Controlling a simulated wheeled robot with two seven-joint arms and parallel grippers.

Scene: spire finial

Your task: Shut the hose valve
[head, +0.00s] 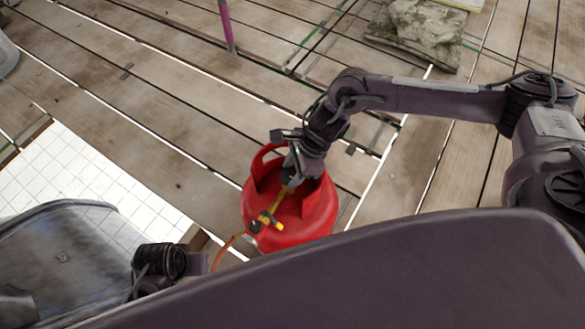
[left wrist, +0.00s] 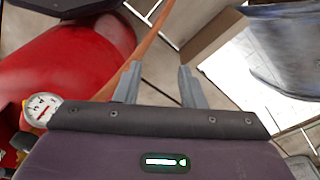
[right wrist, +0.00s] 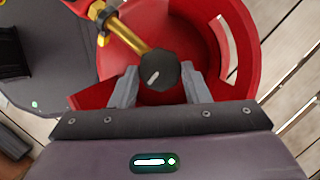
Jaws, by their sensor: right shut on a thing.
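A red gas cylinder (head: 318,208) stands upright on the plank floor, with a brass valve fitting (head: 268,218) on top. In the right wrist view, a black knob (right wrist: 160,72) with a white mark sits on the end of the brass stem (right wrist: 128,36). My right gripper (right wrist: 160,80) is shut on this knob, inside the cylinder's red collar. An orange hose (head: 223,249) runs from the fitting toward the lower left. My left gripper (left wrist: 157,78) is open, with the hose (left wrist: 133,65) passing near its left finger. A round gauge (left wrist: 41,108) shows beside it.
White tiles (head: 75,180) cover the floor at left. A dark rounded object (head: 70,240) stands at lower left. A grey stone-like block (head: 425,35) and a purple post (head: 227,25) are at the back. Planks around the cylinder are mostly clear.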

